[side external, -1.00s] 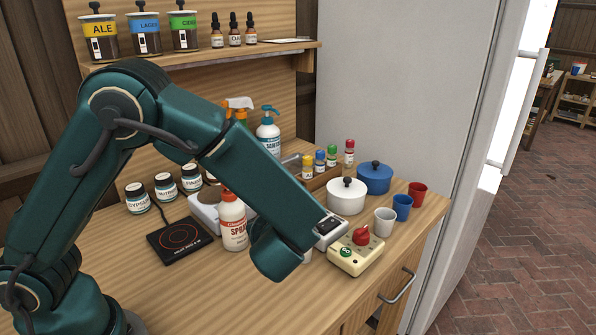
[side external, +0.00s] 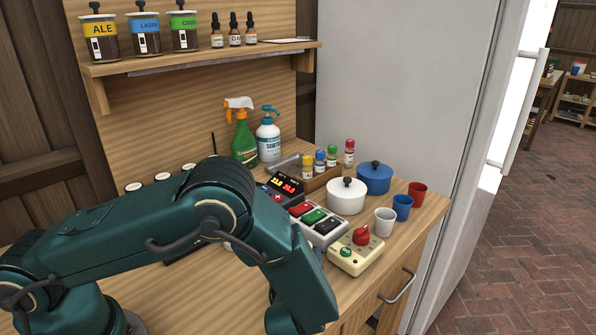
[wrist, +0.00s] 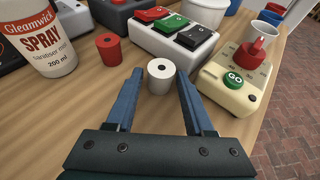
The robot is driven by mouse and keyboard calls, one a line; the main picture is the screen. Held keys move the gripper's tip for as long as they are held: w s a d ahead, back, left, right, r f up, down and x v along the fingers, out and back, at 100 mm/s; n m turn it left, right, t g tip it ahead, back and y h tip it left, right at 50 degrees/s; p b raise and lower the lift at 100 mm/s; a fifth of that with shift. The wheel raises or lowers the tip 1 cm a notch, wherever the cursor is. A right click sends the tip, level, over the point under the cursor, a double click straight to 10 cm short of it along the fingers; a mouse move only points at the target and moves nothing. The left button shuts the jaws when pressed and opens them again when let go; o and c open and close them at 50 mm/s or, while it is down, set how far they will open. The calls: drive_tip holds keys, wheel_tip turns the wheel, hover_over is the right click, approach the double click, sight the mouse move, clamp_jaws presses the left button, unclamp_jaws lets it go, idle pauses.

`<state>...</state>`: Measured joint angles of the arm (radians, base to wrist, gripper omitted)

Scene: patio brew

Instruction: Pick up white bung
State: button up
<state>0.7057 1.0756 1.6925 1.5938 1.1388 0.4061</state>
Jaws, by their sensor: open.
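The white bung (wrist: 161,80) is a short white cylinder with a dark hole in its top. It stands upright on the wooden table in the wrist view. My gripper (wrist: 158,84) is open, its two blue fingers pointing forward with the bung between or just beyond their tips. The fingers appear apart from the bung. In the side view my arm hides the bung and the gripper tips.
A red bung (wrist: 109,50) stands left of the white one, near a spray bottle (wrist: 40,38). A switch box (wrist: 172,36) is behind, and a cream timer box (wrist: 235,78) with a red knob is to the right. Pots (side external: 346,196) and cups (side external: 384,221) stand farther back.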

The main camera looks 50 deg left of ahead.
clamp_jaws()
